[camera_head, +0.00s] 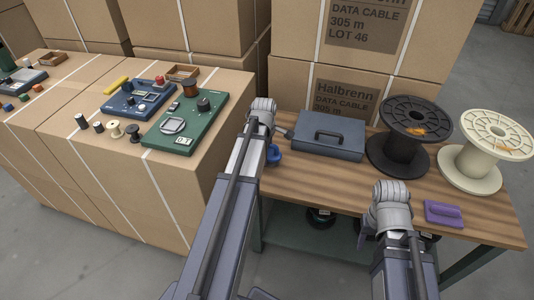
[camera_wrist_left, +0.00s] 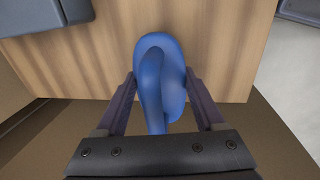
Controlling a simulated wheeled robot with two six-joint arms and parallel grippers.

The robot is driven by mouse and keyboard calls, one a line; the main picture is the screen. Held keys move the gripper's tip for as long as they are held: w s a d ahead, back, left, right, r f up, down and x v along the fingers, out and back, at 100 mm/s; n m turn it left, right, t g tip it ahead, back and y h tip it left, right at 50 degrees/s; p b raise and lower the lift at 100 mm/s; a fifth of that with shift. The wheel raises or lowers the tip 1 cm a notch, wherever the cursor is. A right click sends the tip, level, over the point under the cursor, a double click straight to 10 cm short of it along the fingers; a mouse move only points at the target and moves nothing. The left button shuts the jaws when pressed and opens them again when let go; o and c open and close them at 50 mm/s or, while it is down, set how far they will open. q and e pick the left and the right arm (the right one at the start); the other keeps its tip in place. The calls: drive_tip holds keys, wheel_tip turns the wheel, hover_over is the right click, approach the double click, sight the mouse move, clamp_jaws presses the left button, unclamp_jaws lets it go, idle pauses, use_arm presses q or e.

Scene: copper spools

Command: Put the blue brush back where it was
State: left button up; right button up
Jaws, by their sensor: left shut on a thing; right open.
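The blue brush (camera_wrist_left: 172,80) is between the two fingers of my left gripper (camera_wrist_left: 162,84) in the left wrist view, which is shut on it. Wood tabletop shows behind and around the brush; I cannot tell whether it touches the table. In the head view the blue brush (camera_head: 274,154) shows at the table's left end, partly hidden by my left gripper (camera_head: 272,146).
On the wooden table (camera_head: 320,182) stand a blue-grey metal case (camera_head: 326,140), a black spool (camera_head: 400,140) and a cream spool (camera_head: 485,150). Cartons at left carry a green device (camera_head: 185,125), a blue device (camera_head: 138,100) and small spools. Bare table lies in front of the case.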

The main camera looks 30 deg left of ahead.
use_arm(q)
drive_tip(key=o, duration=1.6)
drive_tip(key=r+p, duration=0.4)
drive_tip(key=s+r+p, duration=0.1)
drive_tip(key=r+p, duration=0.7)
drive_tip(key=shift+s+d, duration=0.25)
drive_tip(key=shift+s, duration=0.15)
drive_tip(key=shift+s+d+m+g+y, duration=0.15)
drive_tip(key=shift+s+d+m+g, duration=0.2)
drive_tip(key=shift+s+d+m, duration=3.15)
drive_tip(key=shift+s+d+m+g+y, duration=0.2)
drive_tip(key=shift+s+d+m, duration=1.2)
drive_tip(key=shift+d+m, duration=4.1)
drive_tip(key=shift+s+d+m+g+y, duration=0.1)
drive_tip(key=shift+s+d+m+g, duration=0.35)
drive_tip(key=shift+s+d+m, duration=3.85)
drive_tip(key=w+d+n, duration=0.1)
drive_tip(key=w, duration=0.1)
drive_tip(key=w+d+n, duration=0.1)
drive_tip(key=shift+w+d, duration=0.35)
drive_tip(key=shift+d, duration=0.05)
